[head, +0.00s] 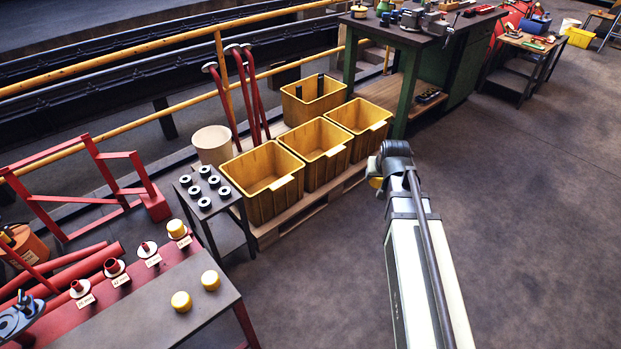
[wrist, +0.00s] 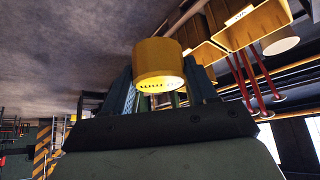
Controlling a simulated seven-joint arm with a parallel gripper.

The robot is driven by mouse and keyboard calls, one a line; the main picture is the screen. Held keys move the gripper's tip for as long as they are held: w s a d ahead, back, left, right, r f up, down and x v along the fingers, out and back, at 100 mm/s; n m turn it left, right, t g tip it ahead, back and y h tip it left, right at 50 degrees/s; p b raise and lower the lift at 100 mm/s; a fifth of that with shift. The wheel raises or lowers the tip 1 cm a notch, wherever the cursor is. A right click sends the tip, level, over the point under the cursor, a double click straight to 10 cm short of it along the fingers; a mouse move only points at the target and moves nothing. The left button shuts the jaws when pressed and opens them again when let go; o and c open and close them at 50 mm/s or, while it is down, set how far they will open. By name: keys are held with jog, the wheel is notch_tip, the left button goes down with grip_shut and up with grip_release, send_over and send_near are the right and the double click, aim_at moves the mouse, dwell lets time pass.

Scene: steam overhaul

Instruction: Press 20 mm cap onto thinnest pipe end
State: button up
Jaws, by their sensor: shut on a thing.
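My gripper (head: 378,176) is out over the floor, right of the yellow bins and well away from the pipe bench. Red pipe ends with white flanges stand in a row on the red bench rail: one (head: 78,287), another (head: 113,266), and the thinnest-looking bare one (head: 148,248). The far pipe end carries a yellow cap (head: 177,228). Two loose yellow caps (head: 181,301) (head: 210,280) sit on the grey bench top. The labels are too small to read surely.
A beige drum (head: 212,146), leaning red rods and a green workbench (head: 350,68) stand behind.

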jog(key=s+a+f+n+g+y, duration=0.1)
jog(key=s+a+f+n+y, duration=0.1)
jog(key=a, duration=2.3)
jog(key=s+a+f+n+g+y, duration=0.1)
jog(key=s+a+f+n, duration=0.3)
jog(key=a, duration=2.1)
jog(key=s+a+f+n+g+y, duration=0.1)
jog(key=s+a+n, duration=0.4)
jog(key=s+a, duration=0.6)
jog(key=shift+s+a+f+n+y, duration=0.1)
jog(key=shift+a+f+y, duration=0.25)
jog(key=shift+a, duration=1.95)
jog(key=shift+s+a+f+n+y, duration=0.15)
jog(key=shift+a+f, duration=0.4)
jog(key=shift+a, duration=1.75)
jog(key=shift+a+f+n+y, duration=0.1)
jog(key=shift+a+f+y, duration=0.3)
jog(key=shift+a, duration=1.9)
jog(key=shift+w+a+r, duration=0.1)
jog(key=shift+w+a, duration=0.1)
jog(key=shift+a, duration=0.2)
jog(key=shift+f, duration=0.2)
send_over(144, 244)
jog(key=shift+a+f, duration=0.1)
jog(key=shift+f, duration=2.1)
jog(key=shift+f, duration=2.05)
